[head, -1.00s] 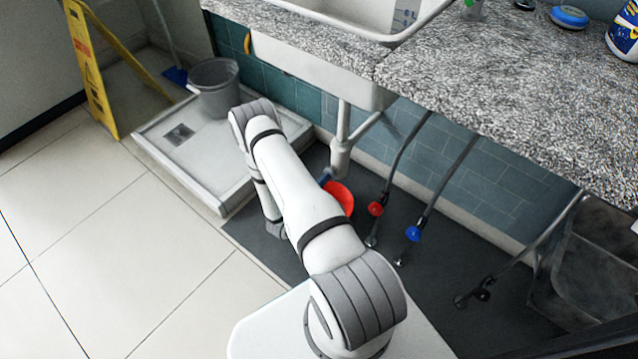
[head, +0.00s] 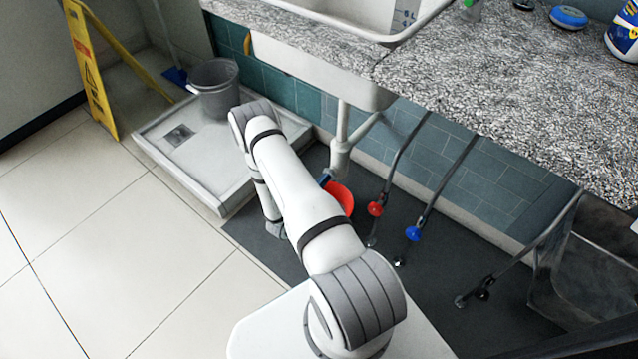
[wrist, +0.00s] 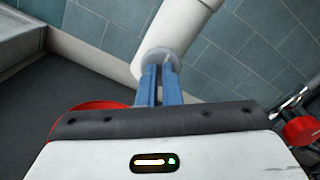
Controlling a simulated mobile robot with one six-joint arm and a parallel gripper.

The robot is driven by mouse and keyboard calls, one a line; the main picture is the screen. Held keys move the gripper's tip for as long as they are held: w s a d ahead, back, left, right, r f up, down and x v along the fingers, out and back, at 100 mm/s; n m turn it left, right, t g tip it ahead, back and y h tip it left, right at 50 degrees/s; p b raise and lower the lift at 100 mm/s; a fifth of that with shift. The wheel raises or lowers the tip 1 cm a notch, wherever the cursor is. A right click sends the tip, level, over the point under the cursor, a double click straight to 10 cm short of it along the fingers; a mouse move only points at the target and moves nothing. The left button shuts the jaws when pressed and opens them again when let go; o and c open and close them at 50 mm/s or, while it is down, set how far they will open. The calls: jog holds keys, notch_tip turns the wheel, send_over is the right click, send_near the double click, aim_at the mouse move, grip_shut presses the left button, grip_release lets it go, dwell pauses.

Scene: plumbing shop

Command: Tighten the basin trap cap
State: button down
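The basin trap (head: 341,158) is a white pipe with a rounded lower end that hangs below the sink. In the wrist view the white pipe (wrist: 178,30) comes down from the top, with a grey cap (wrist: 158,55) at its lower end. My gripper (wrist: 161,70) has two blue fingers that reach up to the cap, with a narrow gap between them. The fingertips overlap the cap in the picture and hide part of it. I cannot tell whether they press on it. In the head view my arm hides most of the gripper; some blue (head: 326,177) shows beside the trap.
A red bowl (head: 340,197) sits on the dark mat under the trap. Hoses with a red valve handle (head: 375,209) and a blue one (head: 413,234) stand to the right. A white shower tray (head: 160,153) with a grey bucket (head: 216,100) is at left. The counter (head: 450,85) overhangs.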

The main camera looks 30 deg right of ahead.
jog(key=c, duration=2)
grip_release()
jog(key=shift+w+d+r+m, duration=0.1)
jog(key=shift+d+r+m, duration=0.15)
jog(key=shift+d, duration=0.5)
jog(key=shift+o, duration=1.5)
jog(key=shift+a, duration=0.45)
jog(key=o, duration=0.9)
jog(key=p+v, duration=0.2)
jog(key=v, duration=0.5)
jog(key=shift+p, duration=0.35)
jog(key=shift+s+a+f, duration=0.2)
jog(key=shift+s+a, duration=0.05)
jog(key=shift+a, duration=0.4)
jog(key=shift+s, duration=0.1)
